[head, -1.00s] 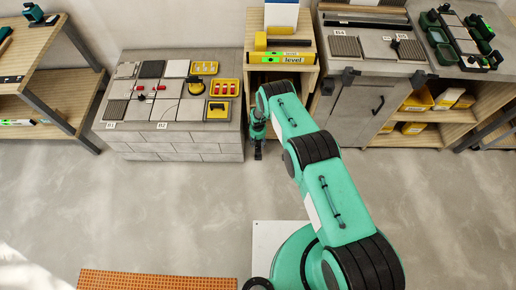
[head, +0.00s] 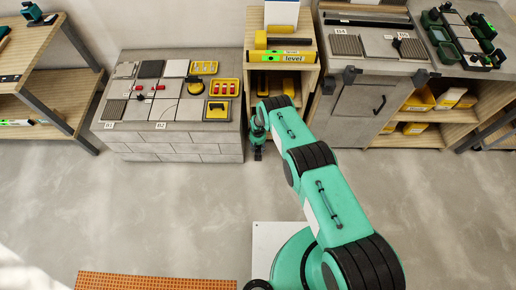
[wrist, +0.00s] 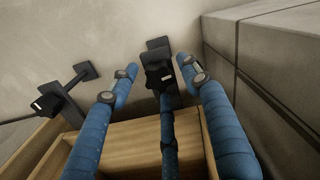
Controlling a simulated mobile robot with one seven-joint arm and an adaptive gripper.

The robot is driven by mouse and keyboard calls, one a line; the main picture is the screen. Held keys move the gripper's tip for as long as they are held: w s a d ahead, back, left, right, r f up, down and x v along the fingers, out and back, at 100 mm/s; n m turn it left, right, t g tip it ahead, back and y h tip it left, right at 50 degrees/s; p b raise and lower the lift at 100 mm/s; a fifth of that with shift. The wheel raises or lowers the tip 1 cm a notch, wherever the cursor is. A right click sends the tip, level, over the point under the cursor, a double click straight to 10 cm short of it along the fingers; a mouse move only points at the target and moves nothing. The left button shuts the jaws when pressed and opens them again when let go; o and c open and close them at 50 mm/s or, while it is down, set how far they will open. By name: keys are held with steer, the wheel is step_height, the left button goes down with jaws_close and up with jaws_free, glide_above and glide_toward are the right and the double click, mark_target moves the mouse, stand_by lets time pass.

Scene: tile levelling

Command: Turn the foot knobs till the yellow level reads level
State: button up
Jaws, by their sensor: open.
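The yellow level (head: 287,58) lies on the wooden shelf unit (head: 309,80) at the top centre of the head view; a green vial shows in it, but the bubble is too small to read. My gripper (head: 258,143) is low in front of this unit, beside the grey block bench. In the wrist view its blue fingers (wrist: 166,78) are spread around a black foot-like piece (wrist: 158,55), which seems to be a foot knob; contact cannot be told. A second black piece (wrist: 60,92) with a floor pad is to the left, outside the fingers.
The grey block bench (head: 190,145) stands close on the left of my gripper, holding tiles and yellow trays. A grey-topped cabinet (head: 365,105) is to the right. Another wooden table (head: 45,75) is at far left.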

mark_target(258, 148)
steer(key=shift+c, duration=0.5)
steer(key=c, duration=1)
steer(key=shift+w+m, duration=0.15)
steer(key=shift+m, duration=0.75)
steer(key=shift+c, duration=0.2)
steer(key=shift+r, duration=0.1)
steer(key=o, duration=1)
steer(key=shift+a, duration=0.1)
steer(key=shift+o, duration=0.7)
step_height(258, 148, up, 12)
